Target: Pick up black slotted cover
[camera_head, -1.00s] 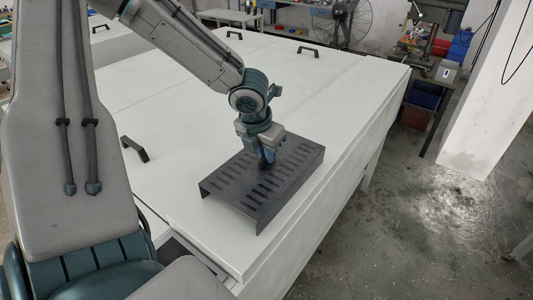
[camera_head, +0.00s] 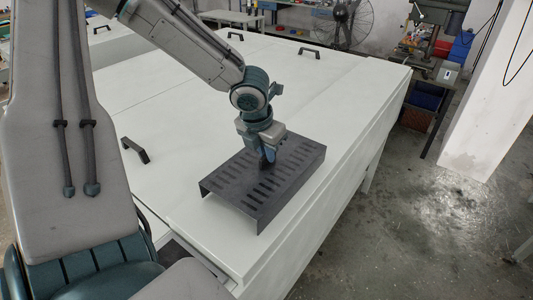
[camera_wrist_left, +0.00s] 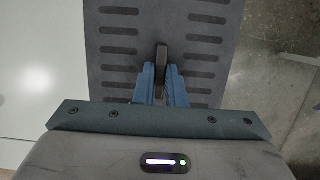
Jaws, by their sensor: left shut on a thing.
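The black slotted cover (camera_head: 236,184) lies on the white worktop near its right edge in the head view, with its slotted face up and its near side bent down. My left gripper (camera_head: 268,158) points down over the middle of the cover. In the left wrist view, the blue fingers of my left gripper (camera_wrist_left: 161,80) are closed on a dark upright handle (camera_wrist_left: 162,56) on the cover (camera_wrist_left: 140,52). I cannot tell whether the cover's underside touches the worktop. My right gripper is not in view.
The white worktop (camera_head: 180,120) is clear around the cover and has several black handles, one (camera_head: 135,149) to the left of the cover. A fan (camera_head: 350,20) stands behind. The worktop's right edge drops to a grey floor (camera_head: 420,220).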

